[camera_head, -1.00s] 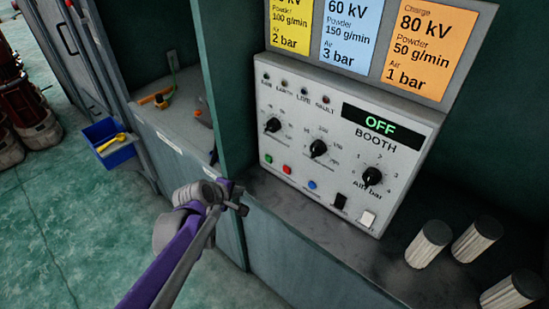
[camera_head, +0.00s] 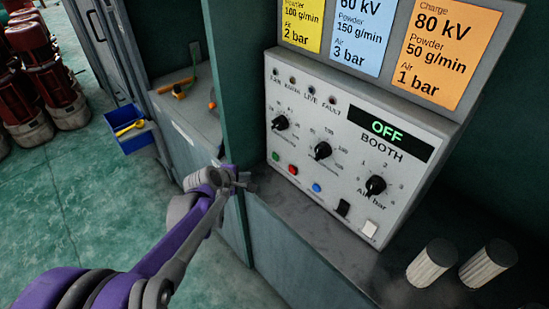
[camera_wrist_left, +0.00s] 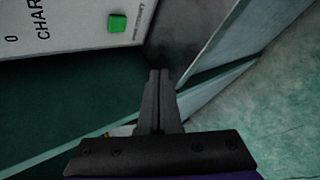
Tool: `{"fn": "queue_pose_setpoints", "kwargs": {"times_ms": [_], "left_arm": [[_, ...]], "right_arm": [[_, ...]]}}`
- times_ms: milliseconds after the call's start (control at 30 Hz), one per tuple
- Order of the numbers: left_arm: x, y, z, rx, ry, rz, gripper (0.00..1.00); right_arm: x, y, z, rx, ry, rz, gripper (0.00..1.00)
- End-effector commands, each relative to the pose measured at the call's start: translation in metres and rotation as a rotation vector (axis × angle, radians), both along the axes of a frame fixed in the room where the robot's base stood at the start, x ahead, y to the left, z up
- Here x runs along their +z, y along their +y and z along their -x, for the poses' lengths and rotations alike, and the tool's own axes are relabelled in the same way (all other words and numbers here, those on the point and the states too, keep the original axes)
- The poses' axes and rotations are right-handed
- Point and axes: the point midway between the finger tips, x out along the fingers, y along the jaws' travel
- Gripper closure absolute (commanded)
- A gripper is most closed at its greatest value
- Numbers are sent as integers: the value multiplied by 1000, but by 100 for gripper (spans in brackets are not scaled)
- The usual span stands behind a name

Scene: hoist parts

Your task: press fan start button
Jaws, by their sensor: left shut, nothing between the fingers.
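The green button also shows in the left wrist view (camera_wrist_left: 117,23), raised and square. My left gripper (camera_head: 248,182) is shut and empty, below and left of the green button and apart from it. In the left wrist view its closed fingers (camera_wrist_left: 158,75) point forward, below and right of the button. My right gripper is in neither view.
Three dials, a black switch (camera_head: 343,208) and a white switch (camera_head: 369,229) share the panel. A green post (camera_head: 228,90) stands just left of it. Ribbed cylinders (camera_head: 432,263) stand on the bench at right. A blue bin (camera_head: 135,138) hangs at left.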

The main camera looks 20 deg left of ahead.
Motion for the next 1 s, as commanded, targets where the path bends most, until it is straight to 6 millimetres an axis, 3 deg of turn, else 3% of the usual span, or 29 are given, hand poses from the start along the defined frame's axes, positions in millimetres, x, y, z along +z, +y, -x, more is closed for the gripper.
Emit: {"fn": "queue_pose_setpoints", "kwargs": {"times_ms": [600,1000], "left_arm": [[0,-29,-69,-2,1,-1,100],[0,-33,-79,-1,0,-1,100]], "right_arm": [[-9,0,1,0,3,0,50],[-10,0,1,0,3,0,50]]}}
